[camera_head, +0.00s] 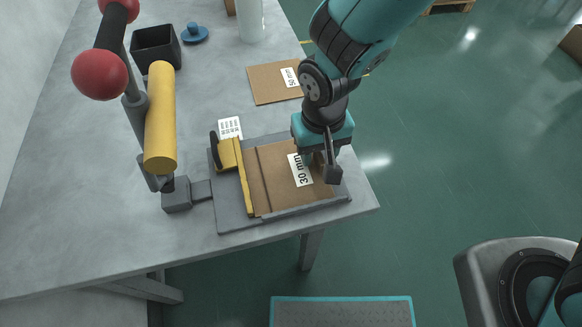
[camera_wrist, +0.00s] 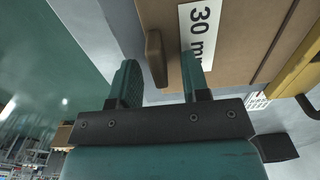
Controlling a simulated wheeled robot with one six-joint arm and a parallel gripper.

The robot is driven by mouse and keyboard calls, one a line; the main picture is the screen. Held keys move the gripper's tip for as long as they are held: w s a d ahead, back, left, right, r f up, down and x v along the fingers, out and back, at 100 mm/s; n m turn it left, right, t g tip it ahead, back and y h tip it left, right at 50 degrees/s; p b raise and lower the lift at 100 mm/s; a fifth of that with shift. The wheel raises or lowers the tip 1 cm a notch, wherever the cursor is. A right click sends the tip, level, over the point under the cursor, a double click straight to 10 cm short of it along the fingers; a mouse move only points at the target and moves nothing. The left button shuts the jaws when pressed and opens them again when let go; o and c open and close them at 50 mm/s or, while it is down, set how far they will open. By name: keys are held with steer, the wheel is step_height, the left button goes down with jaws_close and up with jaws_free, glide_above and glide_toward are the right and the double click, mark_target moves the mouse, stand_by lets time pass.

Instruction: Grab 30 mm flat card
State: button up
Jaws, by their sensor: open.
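The 30 mm flat card (camera_head: 285,185) is a brown sheet with a white "30 mm" label. It lies in a grey fixture (camera_head: 230,208) near the table's front right corner. My gripper (camera_head: 320,160) is over the card's right edge. In the wrist view my gripper (camera_wrist: 159,66) has its two fingers apart, with a small upright brown tab (camera_wrist: 154,56) between them, at the edge of the card (camera_wrist: 235,40). One finger overlaps the label in that view. Whether the fingers touch the tab or card cannot be told.
A yellow bar (camera_head: 230,155) lies along the fixture's left side. A lever with a yellow grip (camera_head: 160,118) and red balls stands left. A 50 mm card (camera_head: 268,83) lies behind. A black bin (camera_head: 156,46) and blue knob-like piece (camera_head: 194,34) are at the back.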

jaws_close()
steer(key=shift+r, duration=0.1)
